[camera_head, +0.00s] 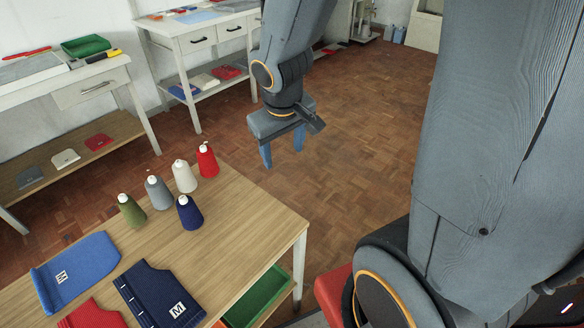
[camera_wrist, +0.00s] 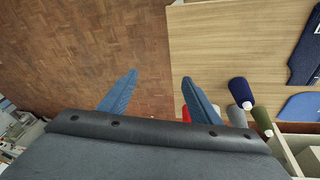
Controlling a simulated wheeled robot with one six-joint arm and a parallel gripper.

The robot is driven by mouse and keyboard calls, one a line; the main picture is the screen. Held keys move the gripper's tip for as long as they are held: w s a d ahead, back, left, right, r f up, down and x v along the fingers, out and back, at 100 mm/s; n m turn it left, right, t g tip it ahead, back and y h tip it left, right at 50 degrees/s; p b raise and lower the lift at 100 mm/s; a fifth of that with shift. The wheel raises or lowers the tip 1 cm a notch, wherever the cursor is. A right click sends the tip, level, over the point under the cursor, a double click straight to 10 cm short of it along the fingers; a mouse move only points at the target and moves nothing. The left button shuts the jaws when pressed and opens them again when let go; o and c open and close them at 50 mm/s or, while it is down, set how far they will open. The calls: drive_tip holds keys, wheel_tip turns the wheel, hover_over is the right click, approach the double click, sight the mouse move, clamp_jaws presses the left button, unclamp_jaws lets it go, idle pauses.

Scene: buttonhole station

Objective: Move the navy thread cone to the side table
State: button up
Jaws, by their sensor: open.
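The navy thread cone (camera_head: 189,212) stands upright on the wooden table (camera_head: 262,222), in front of a row of other cones. It also shows in the wrist view (camera_wrist: 240,92), right of the fingers. My gripper (camera_head: 283,156) is open and empty, over the floor beyond the table's far right edge. In the wrist view its two blue fingers (camera_wrist: 158,98) are spread, with floor and the table edge between them. I cannot tell which of the other tables is the side table.
Olive (camera_head: 131,210), grey (camera_head: 159,192), white (camera_head: 185,176) and red (camera_head: 208,161) cones stand close behind the navy one. Folded garments (camera_head: 75,271) lie at the table's near left. White desks (camera_head: 110,73) line the wall. Open parquet floor (camera_head: 370,130) lies right.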

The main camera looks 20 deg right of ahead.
drive_tip(key=s+m+g+y, duration=0.1)
drive_tip(key=s+m+g, duration=0.1)
drive_tip(key=s, duration=0.4)
drive_tip(key=shift+s+a, duration=0.25)
